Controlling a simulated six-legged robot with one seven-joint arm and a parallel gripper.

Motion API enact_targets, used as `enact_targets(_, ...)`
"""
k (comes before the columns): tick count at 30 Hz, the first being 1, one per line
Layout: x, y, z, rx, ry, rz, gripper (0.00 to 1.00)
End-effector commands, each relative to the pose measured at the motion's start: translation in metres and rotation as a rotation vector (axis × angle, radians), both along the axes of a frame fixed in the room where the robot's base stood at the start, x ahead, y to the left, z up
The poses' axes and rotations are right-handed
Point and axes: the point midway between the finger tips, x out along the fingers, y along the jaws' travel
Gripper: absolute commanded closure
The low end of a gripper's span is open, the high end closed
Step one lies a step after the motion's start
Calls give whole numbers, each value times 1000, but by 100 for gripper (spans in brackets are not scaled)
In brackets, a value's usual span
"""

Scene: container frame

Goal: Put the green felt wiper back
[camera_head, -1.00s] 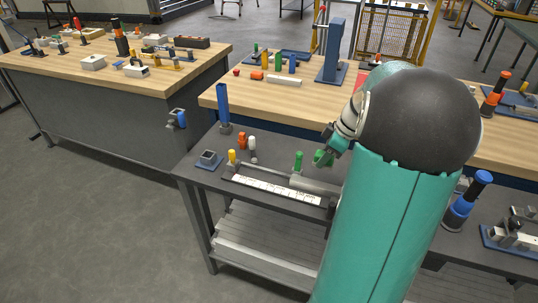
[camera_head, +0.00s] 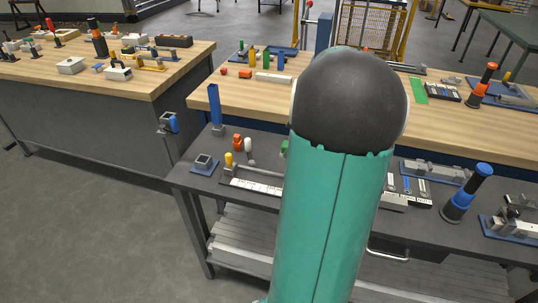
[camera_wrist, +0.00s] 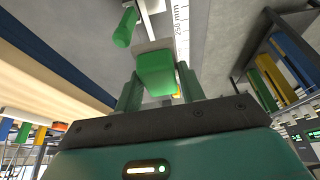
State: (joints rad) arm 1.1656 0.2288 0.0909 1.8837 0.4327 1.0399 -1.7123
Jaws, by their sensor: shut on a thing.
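My gripper (camera_wrist: 157,85) shows in the wrist view with its two green fingers shut on the green felt wiper (camera_wrist: 156,70). The wiper is a green block with a pale grey strip at its far end. It is held above the grey bench, and whether it touches anything is unclear. In the head view my gripper and the wiper are hidden behind my own arm. A separate green cylindrical handle (camera_wrist: 125,27) stands beyond the wiper, to its left; what looks like the same handle (camera_head: 284,148) shows beside my arm in the head view.
The grey lower bench carries a white scale (camera_head: 256,186), a blue post (camera_head: 214,107) and a blue-capped tool (camera_head: 467,190). On the wooden bench behind lie a flat green strip (camera_head: 419,91) and an orange-topped tool (camera_head: 482,84). Another wooden bench (camera_head: 150,80) stands left.

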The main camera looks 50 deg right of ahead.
Motion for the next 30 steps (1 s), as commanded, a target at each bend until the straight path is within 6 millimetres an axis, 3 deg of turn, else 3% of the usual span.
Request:
enact_targets(5,9,-15,-9,1,0,-7,82)
enact_targets(15,65,-60,-42,1,-1,-6,82)
enact_targets(22,93,-79,-82,1,1,-6,82)
enact_targets(30,109,-88,-102,0,0,-3,82)
